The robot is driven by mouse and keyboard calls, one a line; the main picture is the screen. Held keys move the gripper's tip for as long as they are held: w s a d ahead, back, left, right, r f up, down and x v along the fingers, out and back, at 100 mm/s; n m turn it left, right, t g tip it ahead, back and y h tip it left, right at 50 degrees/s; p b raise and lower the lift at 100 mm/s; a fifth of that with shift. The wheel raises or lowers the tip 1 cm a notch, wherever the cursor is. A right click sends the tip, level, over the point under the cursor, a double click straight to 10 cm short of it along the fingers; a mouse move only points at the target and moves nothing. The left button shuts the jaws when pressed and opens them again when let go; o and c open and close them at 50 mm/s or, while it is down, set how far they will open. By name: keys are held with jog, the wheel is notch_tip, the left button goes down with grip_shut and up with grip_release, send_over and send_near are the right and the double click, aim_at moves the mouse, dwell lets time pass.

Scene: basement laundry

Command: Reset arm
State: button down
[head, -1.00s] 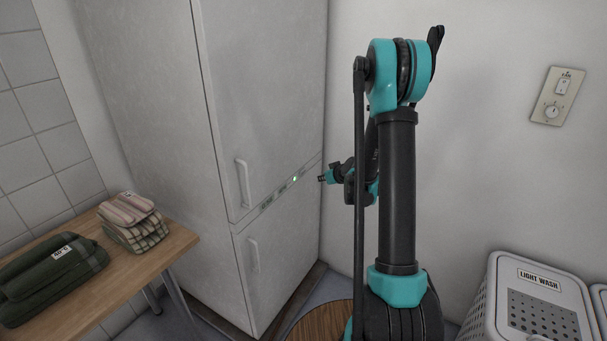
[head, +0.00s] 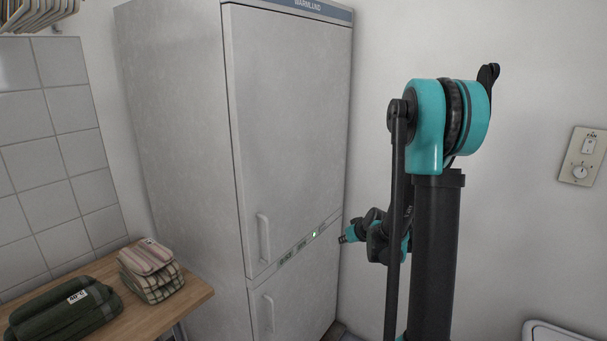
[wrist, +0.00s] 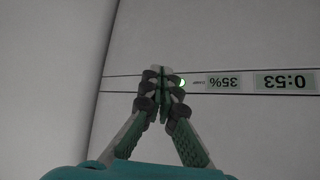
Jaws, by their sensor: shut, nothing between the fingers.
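My arm stands right of centre in the head view, with its teal elbow raised and the forearm reaching back behind the upright link. My gripper (wrist: 162,82) is shut and empty in the wrist view, its fingertips together. It faces the front of a tall pale cabinet (head: 290,130) with a panel strip. Beside the fingertips in the wrist view are a green light (wrist: 182,82) and displays reading 35% (wrist: 224,82) and 0:53 (wrist: 286,82), upside down. I cannot tell whether the fingertips touch the panel.
A wooden table (head: 190,300) at lower left holds a folded dark green cloth (head: 65,312) and folded striped cloths (head: 150,270). A wall switch plate (head: 583,157) is at right. A white lid edge (head: 560,333) shows at lower right. A rack (head: 35,12) hangs at upper left.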

jog(key=s+d+m+g+h, duration=0.1)
jog(key=s+m+g, duration=0.1)
jog(key=s, duration=1.3)
jog(key=s+d+m+g+h, duration=0.2)
jog(key=s, duration=1.4)
jog(key=shift+s+d+f+h, duration=0.2)
jog(key=shift+d+f+h, duration=0.05)
jog(key=shift+d+h, duration=0.05)
